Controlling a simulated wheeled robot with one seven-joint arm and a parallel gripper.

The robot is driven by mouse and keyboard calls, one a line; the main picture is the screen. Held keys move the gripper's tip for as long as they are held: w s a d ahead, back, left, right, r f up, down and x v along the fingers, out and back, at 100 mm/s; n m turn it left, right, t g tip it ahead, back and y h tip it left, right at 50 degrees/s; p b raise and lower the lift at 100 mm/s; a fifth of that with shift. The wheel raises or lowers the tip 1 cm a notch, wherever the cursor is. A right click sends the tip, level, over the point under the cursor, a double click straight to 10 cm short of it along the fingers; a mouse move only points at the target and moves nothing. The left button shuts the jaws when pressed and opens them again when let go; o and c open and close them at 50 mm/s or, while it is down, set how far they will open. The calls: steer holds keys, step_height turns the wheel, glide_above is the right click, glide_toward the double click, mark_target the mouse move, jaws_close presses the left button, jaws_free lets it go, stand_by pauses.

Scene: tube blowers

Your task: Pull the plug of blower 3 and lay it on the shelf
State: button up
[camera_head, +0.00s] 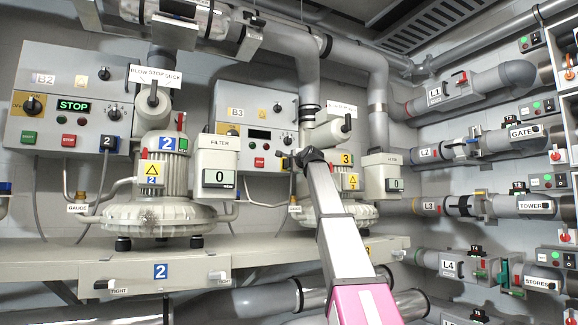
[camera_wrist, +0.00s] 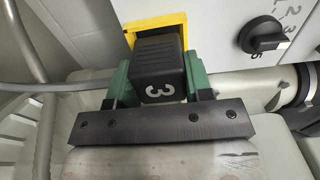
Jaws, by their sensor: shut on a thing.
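In the wrist view, the black plug (camera_wrist: 158,65) marked with a white 3 sits between the green fingers of my gripper (camera_wrist: 160,78). The gripper is shut on it. The plug's far end is at a yellow-framed socket (camera_wrist: 127,30) on a light grey panel; I cannot tell how deep it sits. The shelf (camera_head: 90,258) runs under the blowers.
A black rotary knob (camera_wrist: 265,38) is right of the plug. Blower 2 (camera_head: 160,212) and its filter box (camera_head: 217,165) stand to the left. The filter box of blower 3 (camera_head: 383,177) is right of my arm. The shelf front between the blowers has some bare room.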

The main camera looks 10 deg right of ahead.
steer(key=shift+v, duration=2.6)
steer(key=shift+s, duration=0.1)
steer(key=v, duration=1.6)
steer(key=shift+r, duration=0.1)
steer(key=s+a, duration=0.3)
steer(key=a, duration=0.9)
steer(key=shift+s, duration=0.3)
stand_by(1.0)
